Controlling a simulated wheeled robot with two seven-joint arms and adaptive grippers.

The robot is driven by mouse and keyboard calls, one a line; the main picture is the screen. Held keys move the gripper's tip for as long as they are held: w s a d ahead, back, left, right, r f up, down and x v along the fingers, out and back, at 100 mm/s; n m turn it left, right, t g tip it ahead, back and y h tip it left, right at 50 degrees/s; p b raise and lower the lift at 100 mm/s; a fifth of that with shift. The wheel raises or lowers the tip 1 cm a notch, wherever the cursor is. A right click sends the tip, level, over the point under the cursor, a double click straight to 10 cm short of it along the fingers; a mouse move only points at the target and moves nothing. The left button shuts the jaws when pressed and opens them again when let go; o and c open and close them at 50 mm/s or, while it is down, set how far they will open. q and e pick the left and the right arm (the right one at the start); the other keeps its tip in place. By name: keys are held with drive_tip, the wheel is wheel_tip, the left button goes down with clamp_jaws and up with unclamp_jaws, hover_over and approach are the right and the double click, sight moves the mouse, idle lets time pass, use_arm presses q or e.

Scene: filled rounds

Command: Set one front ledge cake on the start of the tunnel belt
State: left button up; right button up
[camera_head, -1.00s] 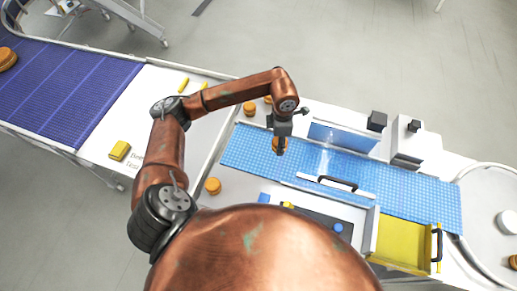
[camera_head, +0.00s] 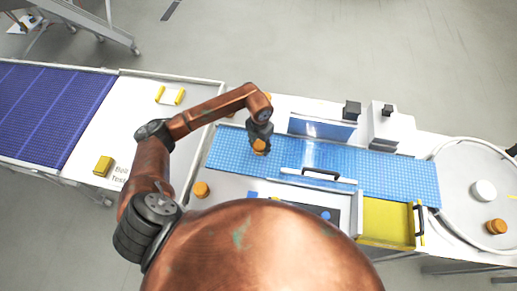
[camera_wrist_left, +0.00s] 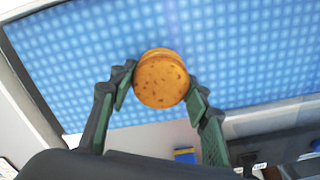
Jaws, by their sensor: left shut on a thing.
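My left gripper (camera_head: 259,138) is shut on a round orange-brown cake (camera_head: 259,147) over the left part of the blue belt (camera_head: 228,153). In the left wrist view the cake (camera_wrist_left: 160,80) sits between the two fingertips, with the belt (camera_wrist_left: 255,50) behind it. I cannot tell whether the cake touches the belt. Another cake (camera_head: 201,189) stands on the white front ledge, left of the belt's near side. The tunnel shows as a clear blue panel (camera_head: 322,130) and a front cover with a black handle (camera_head: 320,174). My right gripper is out of view.
A yellow tray (camera_head: 388,222) is at the front right. A round table (camera_head: 455,180) at the right holds a cake (camera_head: 496,226) and a white disc (camera_head: 484,190). Grey-white housings (camera_head: 388,128) stand behind the belt. A yellow block (camera_head: 103,166) lies at the left.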

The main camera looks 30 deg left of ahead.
sight(260, 150)
use_arm(q)
wheel_tip(260, 150, down, 3)
drive_tip(key=shift+r, duration=0.1)
drive_tip(key=shift+f, duration=0.25)
drive_tip(key=o, duration=0.8)
drive_tip(key=shift+c, duration=0.2)
drive_tip(key=shift+r, duration=0.1)
drive_tip(key=shift+r, duration=0.1)
drive_tip(key=shift+r, duration=0.35)
wheel_tip(260, 150, up, 11)
drive_tip(key=shift+r+b, duration=0.2)
drive_tip(key=shift+b, duration=0.75)
